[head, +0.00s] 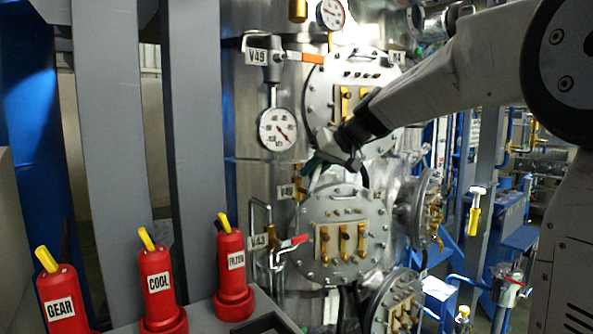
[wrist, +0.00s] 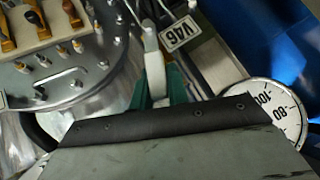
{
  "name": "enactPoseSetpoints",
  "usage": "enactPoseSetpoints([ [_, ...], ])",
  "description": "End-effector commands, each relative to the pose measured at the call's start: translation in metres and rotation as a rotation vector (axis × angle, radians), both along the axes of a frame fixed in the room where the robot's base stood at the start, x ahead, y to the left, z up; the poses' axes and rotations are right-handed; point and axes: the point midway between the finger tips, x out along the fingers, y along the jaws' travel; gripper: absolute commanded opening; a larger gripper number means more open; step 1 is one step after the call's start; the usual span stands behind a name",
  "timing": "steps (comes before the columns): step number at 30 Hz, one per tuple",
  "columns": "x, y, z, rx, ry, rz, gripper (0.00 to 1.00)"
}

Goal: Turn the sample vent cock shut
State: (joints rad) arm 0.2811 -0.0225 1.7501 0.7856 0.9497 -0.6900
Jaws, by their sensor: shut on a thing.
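A pale lever (wrist: 153,62) stands between the green fingers of my gripper (wrist: 161,88) in the wrist view, next to a tag (wrist: 182,32) reading V46. My gripper is shut on this lever. In the head view my gripper (head: 322,164) is in front of the column, between the upper and lower round flanges, with the tag (head: 287,191) below and left of it. My gripper hides part of the lever and the cock body. I cannot tell how far the lever is turned.
A pressure gauge (head: 278,129) is up and left of my gripper. The orange lever (head: 305,57) by tag V49 is above it and the red lever (head: 292,243) by tag V43 below. The lower flange (head: 345,238) is close beneath. Red bottles (head: 231,265) stand at lower left.

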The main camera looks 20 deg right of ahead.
Motion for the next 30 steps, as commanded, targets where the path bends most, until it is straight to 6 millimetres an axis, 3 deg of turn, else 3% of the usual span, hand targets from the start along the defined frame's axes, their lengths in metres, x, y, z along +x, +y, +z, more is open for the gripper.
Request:
enactPoseSetpoints([
  [3,0.001,-0.015,-0.004,0.112,0.029,-0.012,0.0],
  [9,0.003,-0.025,-0.01,0.296,0.074,-0.012,0.0],
  [30,0.007,-0.043,-0.041,0.923,0.226,-0.009,0.0],
])
